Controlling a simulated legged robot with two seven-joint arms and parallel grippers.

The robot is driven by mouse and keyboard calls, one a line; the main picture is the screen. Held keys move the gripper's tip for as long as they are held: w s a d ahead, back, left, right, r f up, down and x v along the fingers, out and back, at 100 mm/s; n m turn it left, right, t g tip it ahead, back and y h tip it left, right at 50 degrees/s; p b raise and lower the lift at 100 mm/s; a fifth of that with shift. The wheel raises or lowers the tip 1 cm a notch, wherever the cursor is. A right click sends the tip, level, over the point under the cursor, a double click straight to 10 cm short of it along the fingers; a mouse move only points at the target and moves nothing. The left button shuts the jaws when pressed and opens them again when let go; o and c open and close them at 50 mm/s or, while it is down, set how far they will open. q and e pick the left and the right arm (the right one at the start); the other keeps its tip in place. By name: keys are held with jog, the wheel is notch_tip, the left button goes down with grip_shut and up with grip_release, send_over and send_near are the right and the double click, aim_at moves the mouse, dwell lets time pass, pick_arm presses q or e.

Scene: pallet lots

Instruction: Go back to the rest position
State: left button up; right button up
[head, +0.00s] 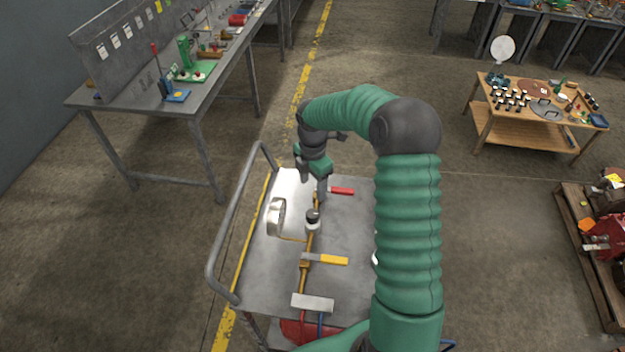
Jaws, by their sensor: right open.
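My right arm comes in from the bottom right and bends over a grey metal cart (345,230). My right gripper (322,194) points down over the far part of the cart's top. It is open, with no object visible between its fingers. My arm hides the right side of the cart. My left gripper is not in view.
A workbench (150,112) stands left, a wooden table (508,138) right, a loaded pallet (588,262) far right. Floor between is clear.

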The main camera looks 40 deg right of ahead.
jog(key=shift+w+r, duration=0.1)
jog(key=shift+r, duration=1.15)
